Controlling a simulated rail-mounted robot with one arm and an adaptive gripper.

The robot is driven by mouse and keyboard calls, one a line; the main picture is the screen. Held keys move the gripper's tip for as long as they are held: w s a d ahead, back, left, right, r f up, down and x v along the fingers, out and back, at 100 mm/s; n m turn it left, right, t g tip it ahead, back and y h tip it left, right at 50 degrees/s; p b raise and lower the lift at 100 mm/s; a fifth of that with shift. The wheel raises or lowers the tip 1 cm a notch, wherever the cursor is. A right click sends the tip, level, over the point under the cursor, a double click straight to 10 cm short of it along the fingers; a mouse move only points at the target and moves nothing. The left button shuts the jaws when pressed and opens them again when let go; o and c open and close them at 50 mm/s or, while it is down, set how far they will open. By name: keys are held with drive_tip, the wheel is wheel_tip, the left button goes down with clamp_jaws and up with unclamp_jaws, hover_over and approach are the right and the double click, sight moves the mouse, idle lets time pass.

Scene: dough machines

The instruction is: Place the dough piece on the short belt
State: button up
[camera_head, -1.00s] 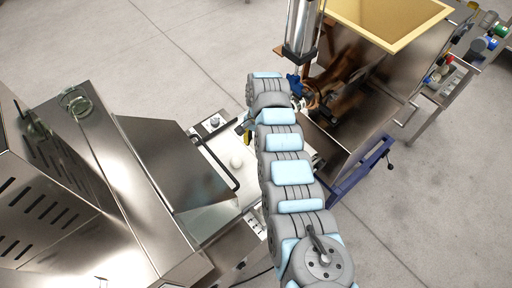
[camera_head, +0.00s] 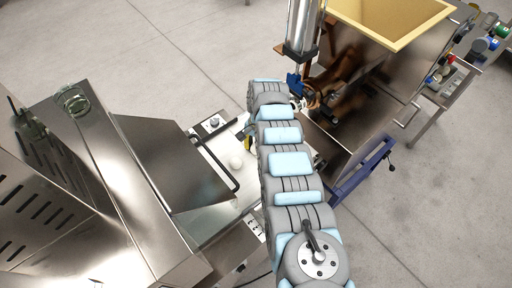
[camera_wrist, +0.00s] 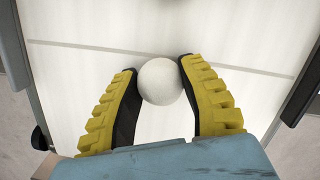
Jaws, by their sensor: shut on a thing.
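In the wrist view, my gripper (camera_wrist: 158,76) is shut on a round, pale dough piece (camera_wrist: 160,82), held between its two yellow ribbed fingers. Behind the dough piece lies a white belt surface (camera_wrist: 85,75) with a thin line across it. How much space lies between the dough piece and the belt is unclear. In the head view, my gripper (camera_head: 249,143) is mostly hidden by my arm; only a bit of yellow shows, above the white belt (camera_head: 222,146). A pale ball (camera_head: 236,162) shows there too; I cannot tell whether it is the held piece.
A steel machine with a sloping cover (camera_head: 160,160) stands left of the belt, with a dark bar (camera_head: 218,168) along the belt's side. Open floor lies at the upper left.

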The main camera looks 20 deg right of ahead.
drive_tip(key=o, duration=1.1)
drive_tip(key=shift+f, duration=0.1)
drive_tip(key=shift+c, duration=0.2)
wheel_tip(320, 180, up, 12)
drive_tip(key=w+d+p, duration=0.1)
drive_tip(key=shift+w+d+p, duration=0.15)
drive_tip(key=shift+d+p, duration=0.05)
drive_tip(key=shift+p, duration=0.15)
